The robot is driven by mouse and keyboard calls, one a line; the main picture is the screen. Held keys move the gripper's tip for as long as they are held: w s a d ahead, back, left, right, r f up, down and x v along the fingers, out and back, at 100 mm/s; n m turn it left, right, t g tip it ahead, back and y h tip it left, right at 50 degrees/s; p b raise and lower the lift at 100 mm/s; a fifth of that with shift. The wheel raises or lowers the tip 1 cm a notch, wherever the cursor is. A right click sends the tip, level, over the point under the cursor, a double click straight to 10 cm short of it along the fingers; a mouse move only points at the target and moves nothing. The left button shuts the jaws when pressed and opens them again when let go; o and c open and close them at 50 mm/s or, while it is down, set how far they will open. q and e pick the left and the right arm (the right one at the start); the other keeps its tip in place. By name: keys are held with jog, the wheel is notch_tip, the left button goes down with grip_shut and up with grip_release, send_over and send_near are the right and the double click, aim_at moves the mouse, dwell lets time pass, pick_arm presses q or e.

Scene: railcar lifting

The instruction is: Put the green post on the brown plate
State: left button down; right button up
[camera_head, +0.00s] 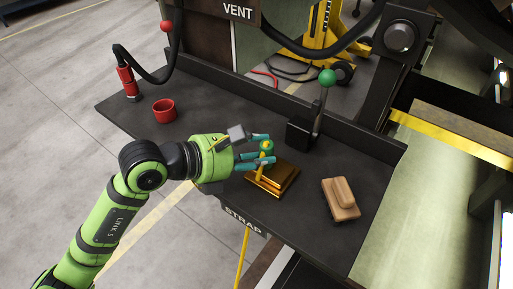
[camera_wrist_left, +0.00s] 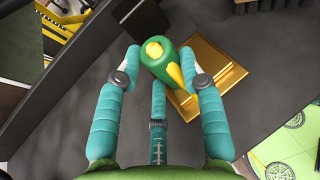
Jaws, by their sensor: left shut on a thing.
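The green post (camera_head: 267,146) with yellow markings is between the teal fingers of my left gripper (camera_head: 258,153), which is shut on it. In the left wrist view the post (camera_wrist_left: 163,62) shows between the fingertips of the gripper (camera_wrist_left: 165,72), tilted in that picture. The stepped, shiny golden-brown plate (camera_head: 285,184) lies on the dark bench just below the gripper in the head view. In the wrist view the plate (camera_wrist_left: 225,72) shows behind and to the right of the post. Whether the post touches the plate cannot be told. My right gripper is in neither view.
A wooden block (camera_head: 341,205) lies right of the plate. A black box (camera_head: 300,135) with a green-knobbed lever stands behind it. A red cup (camera_head: 164,111) and red cylinder (camera_head: 127,83) stand at the bench's left. A raised wall (camera_head: 245,92) bounds the back; the bench between is bare.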

pick_arm(q)
jog(key=shift+f, duration=0.15)
jog(key=c, duration=0.8)
grip_release()
jog(key=shift+o, duration=0.2)
jog(key=shift+r, duration=0.25)
jog(key=shift+s+a, duration=0.1)
jog(key=shift+a, duration=0.25)
jog(key=b+v, duration=0.3)
jog(key=v, duration=0.8)
jog(key=shift+b, duration=0.35)
